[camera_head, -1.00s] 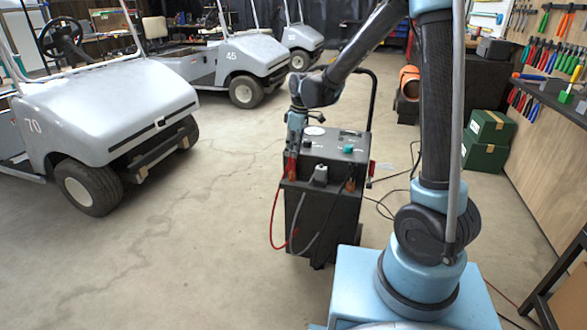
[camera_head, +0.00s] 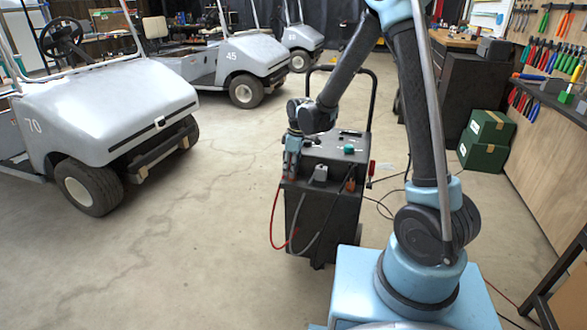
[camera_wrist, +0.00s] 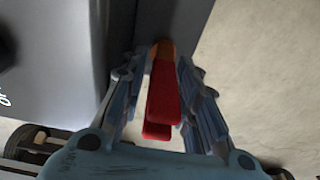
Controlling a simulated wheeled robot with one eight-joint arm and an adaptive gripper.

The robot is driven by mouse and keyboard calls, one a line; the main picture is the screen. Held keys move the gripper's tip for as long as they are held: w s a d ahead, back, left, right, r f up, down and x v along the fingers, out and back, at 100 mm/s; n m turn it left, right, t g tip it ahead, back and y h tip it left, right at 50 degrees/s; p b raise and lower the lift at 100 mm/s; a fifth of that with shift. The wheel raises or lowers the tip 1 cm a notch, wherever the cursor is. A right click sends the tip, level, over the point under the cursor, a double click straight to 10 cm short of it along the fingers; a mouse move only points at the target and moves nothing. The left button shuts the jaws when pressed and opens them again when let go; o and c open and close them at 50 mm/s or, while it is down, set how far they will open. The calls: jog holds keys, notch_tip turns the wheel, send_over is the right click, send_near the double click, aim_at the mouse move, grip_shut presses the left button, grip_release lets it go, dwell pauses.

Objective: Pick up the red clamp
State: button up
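The red clamp (camera_wrist: 163,95) is in the middle of the wrist view, its two red handles towards me and its orange-brown end by the dark cart. My gripper (camera_wrist: 164,65) has one finger on each side of the clamp. Narrow gaps seem to show between fingers and handles, so it looks open around the clamp. In the head view my gripper (camera_head: 291,166) is at the upper left front edge of the dark charger cart (camera_head: 322,225) and mostly hides the clamp. A red cable (camera_head: 273,222) hangs below it.
The cart's top carries a green knob (camera_head: 349,149); a grey plug (camera_head: 320,173) and a dark cable are on its front. A red handle (camera_head: 372,168) is at its right side. A golf cart (camera_head: 105,105) stands left, green boxes (camera_head: 486,140) right.

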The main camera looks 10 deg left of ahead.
grip_shut()
notch_tip(320, 180, up, 10)
dwell(0.8)
dwell(0.4)
